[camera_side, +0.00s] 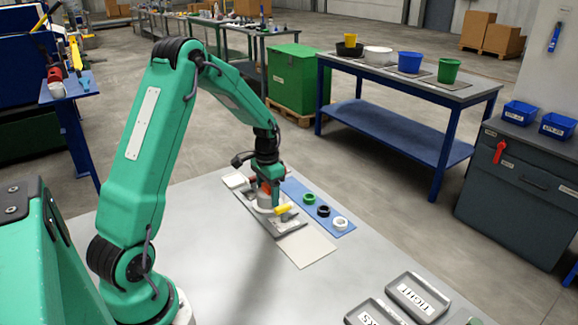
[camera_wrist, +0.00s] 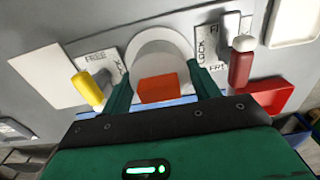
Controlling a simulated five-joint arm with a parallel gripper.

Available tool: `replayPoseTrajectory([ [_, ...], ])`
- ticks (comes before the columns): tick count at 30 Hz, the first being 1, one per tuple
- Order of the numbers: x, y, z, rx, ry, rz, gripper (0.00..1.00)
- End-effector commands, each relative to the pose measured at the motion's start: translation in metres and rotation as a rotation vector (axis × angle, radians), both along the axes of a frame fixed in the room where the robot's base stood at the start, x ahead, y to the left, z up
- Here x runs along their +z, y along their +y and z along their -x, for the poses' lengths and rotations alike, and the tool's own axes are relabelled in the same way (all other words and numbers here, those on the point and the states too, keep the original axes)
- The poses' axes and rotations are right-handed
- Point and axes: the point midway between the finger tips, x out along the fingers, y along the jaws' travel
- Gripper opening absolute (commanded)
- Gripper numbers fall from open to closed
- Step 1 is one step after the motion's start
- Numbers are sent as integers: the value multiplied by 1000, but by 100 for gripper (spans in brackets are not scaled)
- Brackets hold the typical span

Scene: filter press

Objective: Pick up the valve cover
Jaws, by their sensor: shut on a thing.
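The valve cover, which I take to be the white round piece (camera_wrist: 160,55), sits between my fingers in the wrist view. An orange block (camera_wrist: 157,88) shows in front of it, and I cannot tell whether the two are joined. My gripper (camera_wrist: 162,78) is shut on the cover, with a green finger on either side. In the side view my gripper (camera_side: 268,192) points down over the grey fixture (camera_side: 290,226), and the cover (camera_side: 262,210) shows low under it. Whether the cover touches the fixture is hidden.
A yellow-handled lever (camera_wrist: 86,88) and a red-handled lever (camera_wrist: 240,66) flank the cover beside labelled plates. A blue mat (camera_side: 296,187) holds green, black and white rings. A red tray (camera_wrist: 270,95) is close by. Labelled grey trays (camera_side: 417,297) stand at the front right.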

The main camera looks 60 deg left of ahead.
Motion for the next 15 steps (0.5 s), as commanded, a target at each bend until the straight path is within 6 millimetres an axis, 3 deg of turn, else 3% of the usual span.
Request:
replayPoseTrajectory([
  [7,17,0,-1,0,-3,-2,36],
  [12,41,1,-1,0,-5,-3,36],
  [15,50,-17,0,-4,-3,-2,36],
])
